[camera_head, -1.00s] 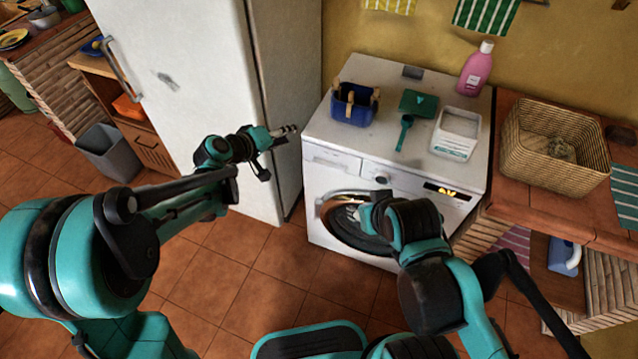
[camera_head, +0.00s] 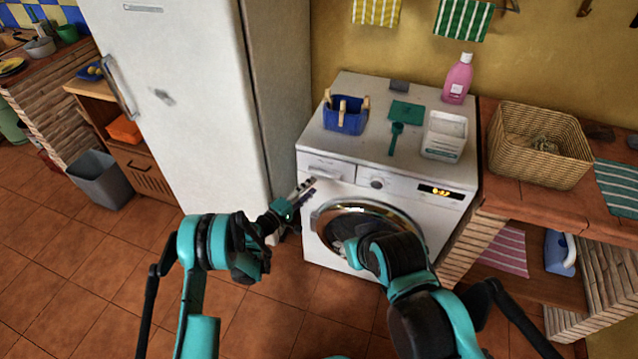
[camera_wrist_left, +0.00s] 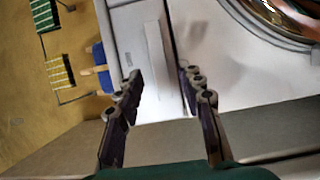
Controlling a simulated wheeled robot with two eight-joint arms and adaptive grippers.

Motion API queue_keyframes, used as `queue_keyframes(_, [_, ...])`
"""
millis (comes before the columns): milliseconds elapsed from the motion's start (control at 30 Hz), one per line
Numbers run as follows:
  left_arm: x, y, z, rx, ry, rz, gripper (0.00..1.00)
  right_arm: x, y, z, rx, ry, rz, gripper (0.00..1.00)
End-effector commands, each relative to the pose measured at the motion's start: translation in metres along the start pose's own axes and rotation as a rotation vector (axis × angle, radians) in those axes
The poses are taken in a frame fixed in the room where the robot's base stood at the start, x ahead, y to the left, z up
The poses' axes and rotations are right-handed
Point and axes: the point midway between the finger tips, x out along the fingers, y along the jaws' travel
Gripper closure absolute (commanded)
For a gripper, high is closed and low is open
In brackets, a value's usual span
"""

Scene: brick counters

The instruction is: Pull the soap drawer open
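The soap drawer (camera_head: 326,168) is the white panel at the upper left of the washing machine's front (camera_head: 322,229); it looks flush with that front. The drawer also shows in the left wrist view (camera_wrist_left: 156,60), ahead of and between my fingers. My left gripper (camera_head: 307,187) is open and empty, just in front of and slightly below the drawer in the head view. Its two dark fingers (camera_wrist_left: 158,84) stand well apart in the left wrist view. I cannot tell whether they touch the drawer. My right arm is in front of the round door (camera_head: 400,222); its fingers are mostly hidden.
The fridge (camera_head: 190,90) is close on the left. A wicker basket (camera_head: 535,165) sits on the right counter.

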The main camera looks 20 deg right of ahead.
Motion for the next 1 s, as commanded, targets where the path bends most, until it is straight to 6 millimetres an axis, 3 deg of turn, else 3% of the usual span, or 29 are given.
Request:
queue_keyframes(300, [0.048,-0.002,0.0,0.001,-0.001,-0.001,0.62,0.013,0.0,0.01,0.0,0.0,0.0,0.6])
queue_keyframes(667, [0.056,0.0,0.0,0.001,0.0,-0.001,0.62,0.014,0.0,0.01,0.0,0.0,0.0,0.6])
queue_keyframes(833, [0.056,0.0,0.0,0.002,0.0,-0.002,1.0,0.014,0.0,0.01,0.0,0.0,0.0,0.6])
queue_keyframes(1000, [0.056,-0.001,0.0,0.003,0.0,-0.002,1.0,0.014,0.0,0.01,0.0,0.0,0.0,0.6])
